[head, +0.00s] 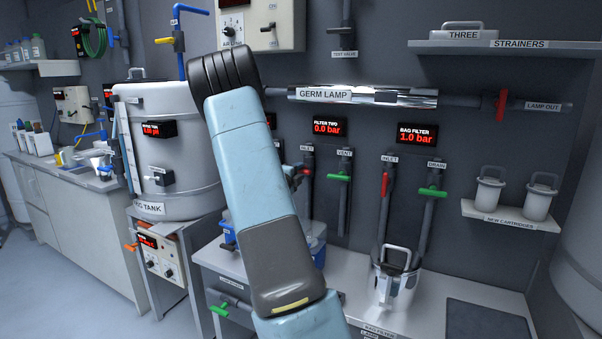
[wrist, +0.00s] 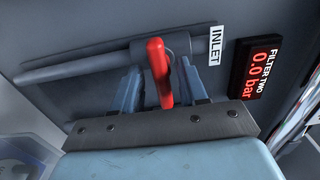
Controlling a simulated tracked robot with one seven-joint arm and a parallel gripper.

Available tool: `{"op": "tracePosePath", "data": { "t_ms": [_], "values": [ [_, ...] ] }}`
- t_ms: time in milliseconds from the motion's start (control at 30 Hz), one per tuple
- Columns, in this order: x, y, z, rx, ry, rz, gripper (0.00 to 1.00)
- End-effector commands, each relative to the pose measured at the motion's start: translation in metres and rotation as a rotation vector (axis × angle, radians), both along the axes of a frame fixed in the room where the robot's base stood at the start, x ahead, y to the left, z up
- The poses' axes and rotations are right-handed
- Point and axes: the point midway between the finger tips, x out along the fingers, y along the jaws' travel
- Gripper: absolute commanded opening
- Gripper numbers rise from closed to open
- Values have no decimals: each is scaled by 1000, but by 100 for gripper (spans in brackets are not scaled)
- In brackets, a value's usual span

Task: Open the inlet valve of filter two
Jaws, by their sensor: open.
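The inlet valve of filter two has a red handle (wrist: 160,72) on a grey pipe (wrist: 85,67). In the wrist view the handle lies across the line of the pipe, under the INLET label (wrist: 215,46). My gripper (wrist: 160,85) is open, with one blue finger on each side of the handle; I cannot tell whether either touches it. The filter two display (head: 327,127) reads 0.0 bar.
The green vent handle (head: 339,177) is close on the right. The bag filter's red inlet handle (head: 385,184) and green drain handle (head: 432,192) are farther right; its display (head: 414,134) reads 1.0 bar. The germ lamp tube (head: 360,96) runs above. A steel pot (head: 391,285) stands on the bench.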

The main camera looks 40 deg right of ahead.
Motion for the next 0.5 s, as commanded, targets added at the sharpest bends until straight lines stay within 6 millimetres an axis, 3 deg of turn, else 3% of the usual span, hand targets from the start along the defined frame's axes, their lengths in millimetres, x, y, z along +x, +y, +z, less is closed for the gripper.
{"op": "tracePosePath", "data": {
  "t_ms": [167, 500],
  "values": [
    [4, -11, 0, 0, 1, -1, 43],
    [5, -13, 0, 0, 1, 0, 41]
  ]
}}
